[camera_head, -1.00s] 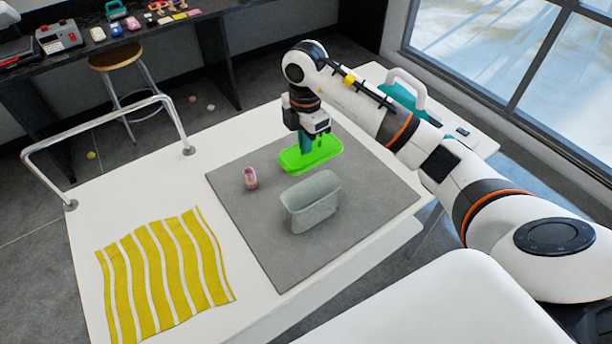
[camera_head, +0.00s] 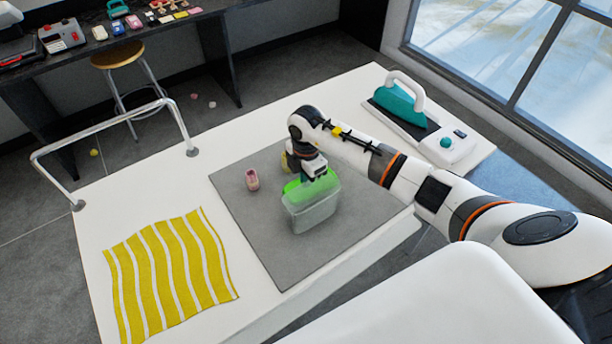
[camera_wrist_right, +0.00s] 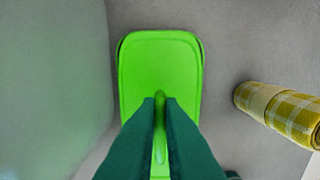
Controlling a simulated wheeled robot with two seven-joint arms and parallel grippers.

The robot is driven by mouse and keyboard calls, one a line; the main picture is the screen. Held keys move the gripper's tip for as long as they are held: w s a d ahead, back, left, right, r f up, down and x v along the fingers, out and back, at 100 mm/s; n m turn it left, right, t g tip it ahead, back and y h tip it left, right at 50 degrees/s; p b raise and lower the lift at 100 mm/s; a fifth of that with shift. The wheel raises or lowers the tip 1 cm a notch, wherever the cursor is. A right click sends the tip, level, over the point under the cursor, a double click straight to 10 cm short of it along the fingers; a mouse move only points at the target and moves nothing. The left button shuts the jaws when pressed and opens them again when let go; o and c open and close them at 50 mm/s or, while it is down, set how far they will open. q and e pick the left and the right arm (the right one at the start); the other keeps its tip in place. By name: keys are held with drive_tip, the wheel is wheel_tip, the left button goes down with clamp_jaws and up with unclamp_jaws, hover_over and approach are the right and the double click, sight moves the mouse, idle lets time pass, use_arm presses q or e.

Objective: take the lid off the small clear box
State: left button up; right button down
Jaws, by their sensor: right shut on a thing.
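The small clear box (camera_head: 311,213) stands upright and open on the grey mat. Its pale wall fills the left of the right wrist view (camera_wrist_right: 50,90). The bright green lid (camera_head: 299,188) is off the box, just behind its far side, partly seen through or over the rim. My right gripper (camera_head: 316,174) is shut on the lid's raised handle. In the right wrist view the dark green fingers (camera_wrist_right: 160,98) pinch this handle, and the lid (camera_wrist_right: 160,60) lies flat beside the box. I cannot tell if it touches the mat. My left gripper is out of view.
A yellow checked roll (camera_wrist_right: 285,112) lies right of the lid in the wrist view. A small pink jar (camera_head: 252,180) stands on the mat (camera_head: 262,240) left of the box.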

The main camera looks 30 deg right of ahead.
drive_tip(key=shift+f, duration=0.1)
drive_tip(key=c, duration=1.6)
unclamp_jaws()
drive_tip(key=shift+o, duration=0.2)
